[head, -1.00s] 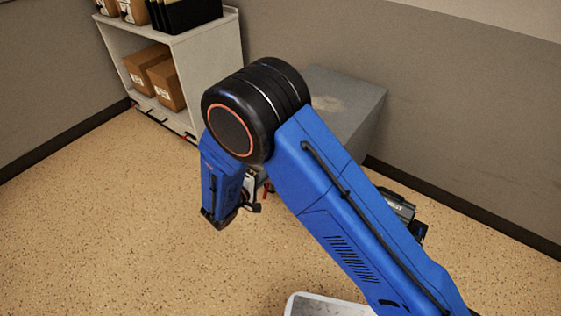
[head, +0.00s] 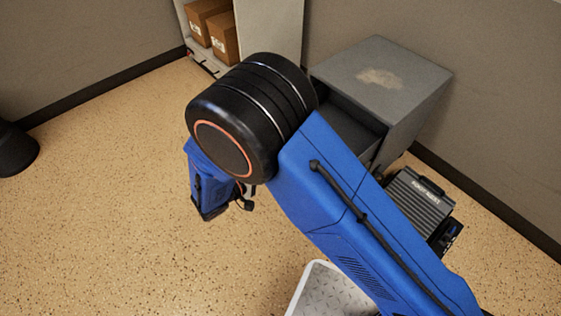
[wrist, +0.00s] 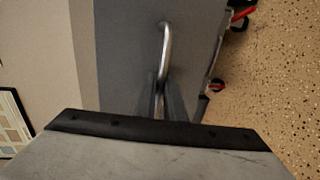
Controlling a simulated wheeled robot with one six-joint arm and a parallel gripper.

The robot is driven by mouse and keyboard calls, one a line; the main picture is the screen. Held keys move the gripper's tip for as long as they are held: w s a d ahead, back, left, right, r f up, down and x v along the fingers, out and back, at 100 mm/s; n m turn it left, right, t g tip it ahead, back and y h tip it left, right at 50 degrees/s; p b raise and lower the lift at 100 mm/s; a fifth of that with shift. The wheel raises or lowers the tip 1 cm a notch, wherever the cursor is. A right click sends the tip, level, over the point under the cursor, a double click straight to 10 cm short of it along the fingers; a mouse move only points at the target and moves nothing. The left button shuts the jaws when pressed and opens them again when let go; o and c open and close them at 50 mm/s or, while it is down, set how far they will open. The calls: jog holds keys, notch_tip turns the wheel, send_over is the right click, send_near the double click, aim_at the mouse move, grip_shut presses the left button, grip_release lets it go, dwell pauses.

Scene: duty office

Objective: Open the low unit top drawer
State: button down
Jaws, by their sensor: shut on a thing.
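The low unit (head: 385,75) is a grey cabinet against the wall, right of centre in the head view. Its top drawer (head: 347,125) is pulled partly out, and the dark inside shows beyond my arm. In the wrist view the grey drawer front (wrist: 120,60) carries an upright-looking metal bar handle (wrist: 165,45). My gripper (wrist: 162,92) is shut on the handle near its lower end in that view. In the head view my blue arm hides the handle and the fingertips.
A shelf unit with brown boxes (head: 223,38) stands at the back left. A ribbed dark grey case (head: 418,200) lies on the floor right of the unit. A black round object (head: 15,150) is at the far left. The speckled floor at left is clear.

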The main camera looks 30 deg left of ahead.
dwell(0.3)
jog(key=c, duration=1.9)
grip_release()
jog(key=shift+o, duration=0.2)
jog(key=shift+s, duration=0.1)
jog(key=v, duration=1.7)
jog(key=shift+a, duration=0.2)
jog(key=shift+s+f, duration=0.1)
jog(key=shift+s, duration=0.05)
